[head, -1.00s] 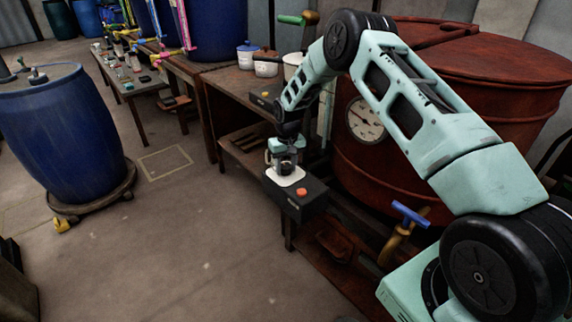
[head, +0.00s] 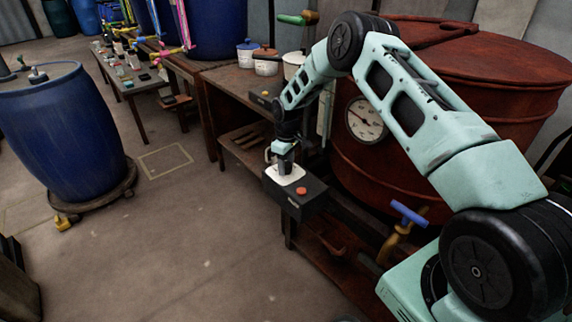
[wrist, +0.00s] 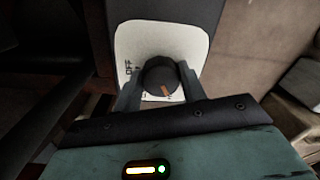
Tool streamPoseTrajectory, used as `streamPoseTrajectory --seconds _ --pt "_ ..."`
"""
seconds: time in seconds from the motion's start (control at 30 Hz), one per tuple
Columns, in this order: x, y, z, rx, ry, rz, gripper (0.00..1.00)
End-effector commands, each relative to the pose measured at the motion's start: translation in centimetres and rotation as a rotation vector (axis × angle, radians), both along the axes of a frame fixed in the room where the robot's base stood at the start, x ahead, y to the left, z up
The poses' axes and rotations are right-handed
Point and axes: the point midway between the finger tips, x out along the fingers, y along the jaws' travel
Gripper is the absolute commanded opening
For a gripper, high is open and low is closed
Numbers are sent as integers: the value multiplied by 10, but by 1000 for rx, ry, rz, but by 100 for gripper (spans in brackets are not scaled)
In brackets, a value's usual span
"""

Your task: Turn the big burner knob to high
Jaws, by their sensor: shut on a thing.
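The big burner knob (wrist: 158,76) is dark and round with an orange pointer mark, which points to the lower right in the wrist view. It sits on a white plate (wrist: 190,40) with "OFF" printed at the left; other print is mostly hidden. My gripper (wrist: 157,84) is shut on the knob, one finger at each side. In the head view, my gripper (head: 284,166) points down onto the white plate (head: 296,178) of the black control box (head: 309,203) and hides the knob.
A red button (head: 301,191) sits on the box close to my gripper. A rusty red vat (head: 460,70) with a gauge (head: 365,119) stands to the right. A blue-handled valve (head: 409,213) is in front of it. Open floor (head: 190,250) lies to the left.

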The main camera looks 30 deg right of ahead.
Motion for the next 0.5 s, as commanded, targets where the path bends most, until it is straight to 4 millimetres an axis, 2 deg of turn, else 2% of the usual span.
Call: streamPoseTrajectory --seconds 0.43,0.47,0.5 --pt "1 0 1 0 -2 12 18" --pt "1 0 1 0 -2 11 44" --pt "1 0 1 0 -2 11 55"
